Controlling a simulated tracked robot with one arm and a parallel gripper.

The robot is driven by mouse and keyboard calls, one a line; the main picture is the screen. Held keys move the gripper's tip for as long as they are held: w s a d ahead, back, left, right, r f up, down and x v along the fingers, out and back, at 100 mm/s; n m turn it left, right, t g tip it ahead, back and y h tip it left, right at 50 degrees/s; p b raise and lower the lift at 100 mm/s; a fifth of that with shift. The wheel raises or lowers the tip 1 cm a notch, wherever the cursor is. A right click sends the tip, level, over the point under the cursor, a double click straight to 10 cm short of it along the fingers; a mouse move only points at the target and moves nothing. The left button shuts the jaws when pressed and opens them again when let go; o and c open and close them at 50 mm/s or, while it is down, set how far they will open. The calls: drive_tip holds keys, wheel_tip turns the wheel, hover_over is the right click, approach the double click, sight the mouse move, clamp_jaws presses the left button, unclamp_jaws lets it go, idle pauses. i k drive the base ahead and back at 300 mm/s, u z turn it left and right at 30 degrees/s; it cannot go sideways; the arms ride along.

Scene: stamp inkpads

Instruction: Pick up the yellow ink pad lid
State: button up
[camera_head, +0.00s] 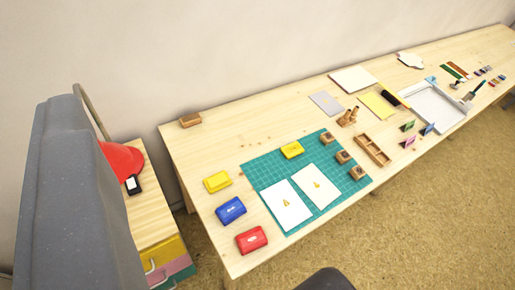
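Two yellow ink pad pieces are in view. One yellow piece (217,181) lies on the bare wood at the table's left, above the blue ink pad (230,210) and the red ink pad (251,240). The other yellow piece (292,149) lies on the top edge of the green mat (262,172). I cannot tell for sure which is the lid. Two dark grey parts of my gripper (200,185) show, a large one at left and a rounded tip at the bottom. They are wide apart with nothing held between them, well short of the table.
Two white papers (287,205) and several wooden stamps (343,157) lie on the mat. A wooden tray (373,149) and a white tray (438,108) are farther right. A small drawer cabinet (165,250) with a red object (122,158) stands left. A wall runs behind.

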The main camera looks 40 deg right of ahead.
sight(291, 150)
drive_tip(key=u, duration=2.55)
drive_tip(key=k, duration=2)
drive_tip(key=z, duration=1.95)
drive_tip(key=i, duration=0.95)
drive_tip(key=z, duration=0.15)
